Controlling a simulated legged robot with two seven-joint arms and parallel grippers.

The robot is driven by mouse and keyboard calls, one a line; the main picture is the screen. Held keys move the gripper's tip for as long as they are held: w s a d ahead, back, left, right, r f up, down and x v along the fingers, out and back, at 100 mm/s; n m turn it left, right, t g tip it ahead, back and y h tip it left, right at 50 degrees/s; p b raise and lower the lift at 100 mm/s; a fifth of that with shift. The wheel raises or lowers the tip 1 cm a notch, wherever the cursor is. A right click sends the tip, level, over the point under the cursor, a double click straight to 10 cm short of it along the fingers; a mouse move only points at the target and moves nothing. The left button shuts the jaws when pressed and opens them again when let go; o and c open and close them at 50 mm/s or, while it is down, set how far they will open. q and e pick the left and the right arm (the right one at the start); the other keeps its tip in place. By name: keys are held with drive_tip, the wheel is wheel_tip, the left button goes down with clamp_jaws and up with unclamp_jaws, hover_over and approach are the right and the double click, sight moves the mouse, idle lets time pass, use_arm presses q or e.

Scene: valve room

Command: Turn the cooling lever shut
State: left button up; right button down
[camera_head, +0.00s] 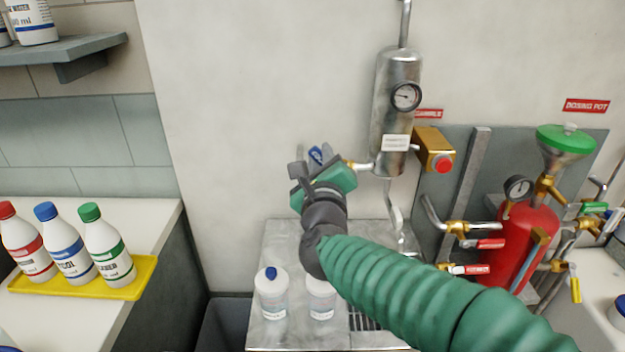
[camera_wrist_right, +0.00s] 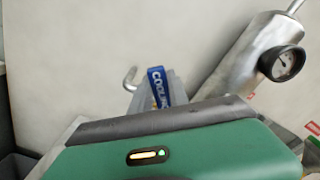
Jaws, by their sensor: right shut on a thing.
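The cooling lever (camera_head: 315,156) is a small blue handle on a pipe branching left from the silver cylinder (camera_head: 398,100). In the right wrist view the lever (camera_wrist_right: 158,87) shows its white COOLING lettering, and it stands nearly upright, tilted slightly. My right gripper (camera_head: 314,160) is at the lever, shut on it, with the grey fingers to either side. The gripper body hides the lower part of the lever and most of its valve. My left gripper is not in view.
A gauge (camera_head: 406,96) and a brass box with a red button (camera_head: 444,165) sit right of the lever. A red dosing pot (camera_head: 522,245) with a green funnel stands further right. White bottles (camera_head: 271,293) stand on the metal bench below. The wall left of the gripper is clear.

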drive_tip(key=d+m+b, duration=0.1)
drive_tip(key=m+b, duration=0.1)
drive_tip(key=d+m+b, duration=0.1)
drive_tip(key=m+b, duration=0.1)
drive_tip(key=shift+d+f+m+b, duration=0.1)
drive_tip(key=shift+d+m+b, duration=0.1)
drive_tip(key=shift+m+b, duration=0.15)
drive_tip(key=shift+d+r+m+b, duration=0.2)
drive_tip(key=shift+d+m+b, duration=0.3)
drive_tip(key=shift+m+b, duration=0.4)
drive_tip(key=shift+d+r+m+b, duration=0.15)
drive_tip(key=shift+d+m+b, duration=0.35)
drive_tip(key=shift+m+b, duration=0.35)
drive_tip(key=c, duration=1.6)
unclamp_jaws()
drive_tip(key=shift+r, duration=0.1)
drive_tip(key=shift+c, duration=0.2)
drive_tip(key=o, duration=0.4)
drive_tip(key=shift+w+r, duration=0.1)
drive_tip(key=shift+d+r, duration=0.1)
